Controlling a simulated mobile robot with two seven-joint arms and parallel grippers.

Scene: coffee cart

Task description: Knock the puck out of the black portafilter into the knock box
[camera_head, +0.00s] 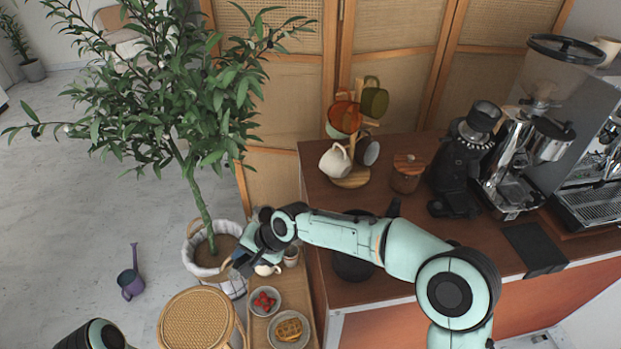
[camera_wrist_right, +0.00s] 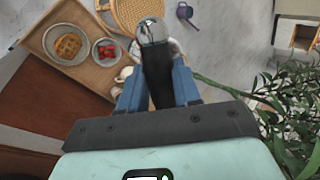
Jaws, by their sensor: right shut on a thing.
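My right gripper (camera_head: 246,262) hangs past the left end of the counter, above the side with the tray and stool. In the right wrist view its blue fingers (camera_wrist_right: 158,88) are shut on the handle of the black portafilter (camera_wrist_right: 157,72). The portafilter's metal head (camera_wrist_right: 152,31) points away from the gripper; I cannot tell whether a puck is in it. A dark round container (camera_head: 352,266), perhaps the knock box, stands on the counter under my right arm, which hides much of it. Only a piece of my left arm shows at the bottom left; its gripper is out of view.
A wooden tray (camera_wrist_right: 48,75) holds a waffle plate (camera_head: 289,330) and a strawberry bowl (camera_head: 264,301). A rattan stool (camera_head: 196,320) and potted tree (camera_head: 215,270) stand close by. A mug rack (camera_head: 352,178), wooden jar (camera_head: 407,173), grinder (camera_head: 462,160) and espresso machine (camera_head: 590,195) line the counter's back.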

